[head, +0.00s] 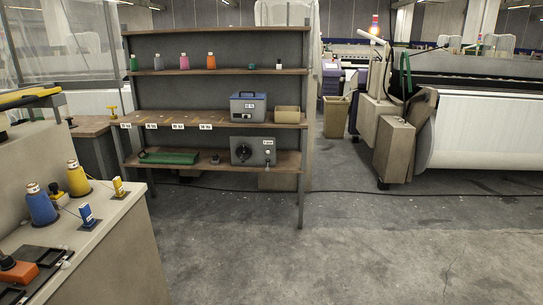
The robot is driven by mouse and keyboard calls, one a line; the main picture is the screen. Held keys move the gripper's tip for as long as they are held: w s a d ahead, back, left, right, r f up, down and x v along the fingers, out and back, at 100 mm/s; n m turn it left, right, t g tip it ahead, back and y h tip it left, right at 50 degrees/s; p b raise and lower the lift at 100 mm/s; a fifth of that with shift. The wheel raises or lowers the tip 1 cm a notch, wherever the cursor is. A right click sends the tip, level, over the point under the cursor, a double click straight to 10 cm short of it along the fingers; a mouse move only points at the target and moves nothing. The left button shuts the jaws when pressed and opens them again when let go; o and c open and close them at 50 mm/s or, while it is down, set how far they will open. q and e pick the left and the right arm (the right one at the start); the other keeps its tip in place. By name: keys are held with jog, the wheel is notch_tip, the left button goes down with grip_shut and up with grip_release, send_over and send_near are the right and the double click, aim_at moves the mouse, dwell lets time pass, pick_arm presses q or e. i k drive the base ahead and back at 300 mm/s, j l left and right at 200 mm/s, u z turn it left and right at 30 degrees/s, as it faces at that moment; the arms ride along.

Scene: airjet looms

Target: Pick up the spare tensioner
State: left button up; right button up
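No part of either gripper shows in the head view. I cannot tell for certain which thing is the spare tensioner. On the left bench, a small upright blue block (87,214) on a dark base stands near a blue yarn cone (41,205). A similar yellow block (119,187) stands near a yellow cone (77,179). A small dark item (215,159) sits on the rack's lowest shelf.
The shelf rack (215,31) stands ahead, with several small bottles, a blue-grey case (247,108), a tan bin (287,115), a green tray (168,157) and a grey box (253,152). The pale bench (125,240) is at left. A loom (480,130) is at right. Floor in front is clear, with a cable across it.

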aim_at(216, 160)
jog(key=i+l+u, duration=0.15)
jog(key=i, duration=1.65)
